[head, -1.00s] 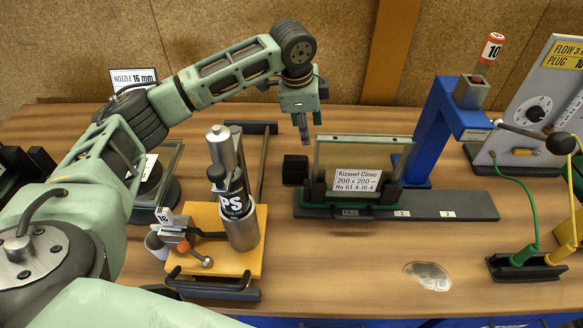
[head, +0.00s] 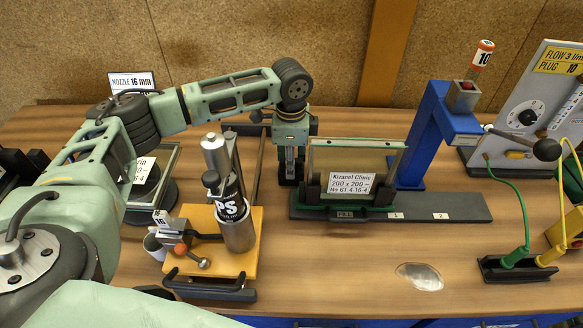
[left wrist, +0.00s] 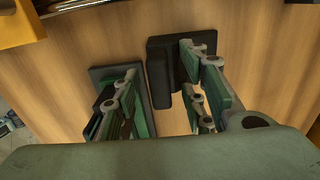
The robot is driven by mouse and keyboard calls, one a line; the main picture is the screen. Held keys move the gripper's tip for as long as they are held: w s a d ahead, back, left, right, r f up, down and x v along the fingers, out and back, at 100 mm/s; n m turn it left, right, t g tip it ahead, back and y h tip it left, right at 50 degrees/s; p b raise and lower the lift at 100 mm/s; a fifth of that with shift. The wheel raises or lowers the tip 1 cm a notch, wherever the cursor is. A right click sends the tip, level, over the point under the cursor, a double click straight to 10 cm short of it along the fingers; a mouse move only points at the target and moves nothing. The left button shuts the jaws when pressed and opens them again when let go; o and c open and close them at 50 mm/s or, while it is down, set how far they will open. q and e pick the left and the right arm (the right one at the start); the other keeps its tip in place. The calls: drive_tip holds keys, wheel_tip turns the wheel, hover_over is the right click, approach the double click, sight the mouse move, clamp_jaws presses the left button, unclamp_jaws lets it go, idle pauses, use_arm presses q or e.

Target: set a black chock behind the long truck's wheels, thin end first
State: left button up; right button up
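A small black block (head: 283,177), perhaps the chock, lies at the left end of the dark base of the glass frame. My left gripper (head: 292,166) points down right at it and partly hides it. In the left wrist view the two fingers (left wrist: 166,102) are apart, with a black L-shaped piece (left wrist: 165,50) below and partly between them; I cannot tell if they touch it. I see no truck or wheels. A glass pane (head: 380,160) with a "Kizanel Clinic 200 x 200" label stands upright on the dark base (head: 465,207). My right gripper is out of view.
An orange-yellow stand (head: 205,262) with a silver "PS" cylinder (head: 236,215) is left of the base. A blue arch (head: 412,150) rises behind its right part. A grey panel (head: 520,110) and cable block (head: 515,268) stand right.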

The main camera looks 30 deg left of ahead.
use_arm(q)
drive_tip(key=shift+c, duration=0.4)
clamp_jaws()
